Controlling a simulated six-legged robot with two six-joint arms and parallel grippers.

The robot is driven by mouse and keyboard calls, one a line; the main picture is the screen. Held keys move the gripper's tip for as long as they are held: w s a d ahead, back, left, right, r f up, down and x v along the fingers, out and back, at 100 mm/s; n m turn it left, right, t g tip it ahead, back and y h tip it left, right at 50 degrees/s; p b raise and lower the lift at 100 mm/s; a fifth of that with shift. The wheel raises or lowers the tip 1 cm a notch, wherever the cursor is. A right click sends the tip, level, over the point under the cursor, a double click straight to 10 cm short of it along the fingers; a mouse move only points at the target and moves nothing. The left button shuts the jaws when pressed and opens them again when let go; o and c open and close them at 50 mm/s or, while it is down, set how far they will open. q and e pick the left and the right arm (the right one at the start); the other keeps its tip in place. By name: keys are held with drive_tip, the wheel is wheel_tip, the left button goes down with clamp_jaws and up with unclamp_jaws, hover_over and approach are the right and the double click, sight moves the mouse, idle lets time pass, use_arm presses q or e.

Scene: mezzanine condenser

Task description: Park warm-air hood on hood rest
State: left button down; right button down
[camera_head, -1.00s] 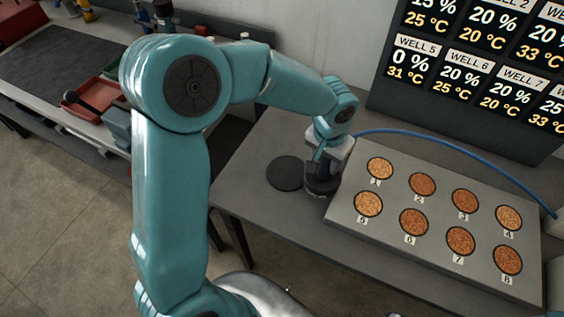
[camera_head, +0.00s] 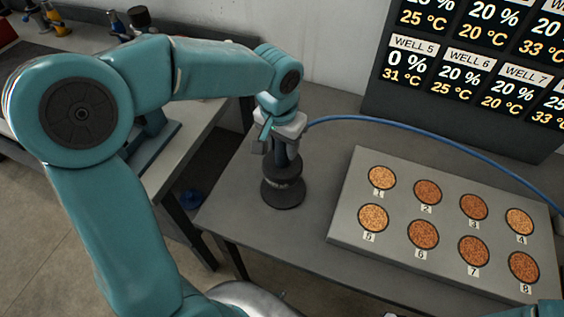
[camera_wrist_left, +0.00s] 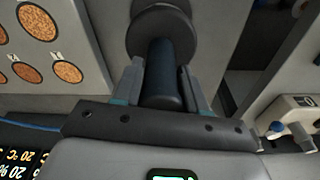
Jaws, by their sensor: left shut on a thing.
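The warm-air hood (camera_head: 284,167) is a dark upright piece with a wide lower end, and a blue hose runs from its top to the right. My left gripper (camera_head: 282,138) is shut on its handle from above. In the left wrist view the fingers (camera_wrist_left: 165,88) flank the dark blue handle, and the hood's round end (camera_wrist_left: 162,28) is beyond. The hood rest (camera_head: 283,196) is a dark round disc on the grey bench. The hood stands directly over it and hides most of it; I cannot tell whether they touch. My right gripper is not in view.
The grey block (camera_head: 345,222) with several numbered wells of granules lies right of the hood. The blue hose (camera_head: 420,136) arcs behind it. A dark display board (camera_head: 395,105) stands at the back. The bench's front left edge is near the rest.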

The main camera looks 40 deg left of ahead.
sight(283, 164)
use_arm(q)
drive_tip(key=f, duration=0.2)
drive_tip(key=shift+w+d+f, duration=0.1)
drive_tip(key=shift+d+f, duration=0.15)
drive_tip(key=shift+f, duration=0.05)
drive_tip(key=f, duration=0.4)
drive_tip(key=shift+a+f, duration=0.2)
drive_tip(key=shift+d+f, duration=0.1)
drive_tip(key=shift+f+b, duration=0.2)
drive_tip(key=shift+b, duration=0.1)
drive_tip(key=c, duration=0.6)
unclamp_jaws()
